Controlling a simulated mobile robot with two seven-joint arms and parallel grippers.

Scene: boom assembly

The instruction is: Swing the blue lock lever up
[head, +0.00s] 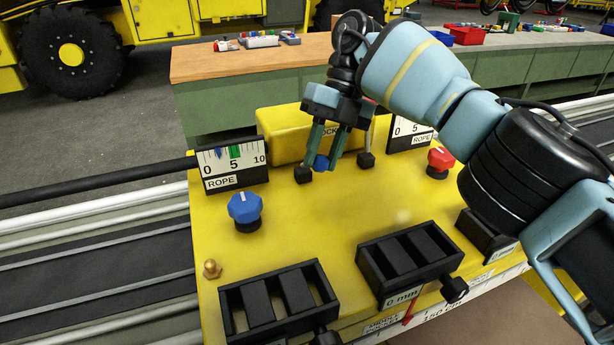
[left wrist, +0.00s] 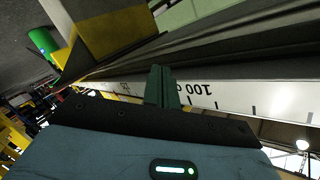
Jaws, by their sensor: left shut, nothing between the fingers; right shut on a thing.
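The blue lock lever shows only as a blue knob (head: 321,163) between the fingertips of my right gripper (head: 322,160), low in front of the yellow lock block (head: 285,135). My right gripper is shut on it, pointing down. The rest of the lever is hidden by the fingers. The writing on the block is partly covered by my gripper. My left gripper is outside the head view. In the left wrist view my left gripper (left wrist: 162,88) is shut and empty, near a white scale strip marked 100.
A blue dial (head: 245,208) and a red dial (head: 440,160) stand on the yellow panel (head: 330,215). Rope gauges (head: 232,164) flank the block. Black slotted trays (head: 280,300) sit at the front, with a brass knob (head: 211,268) at left. A workbench (head: 260,62) stands behind.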

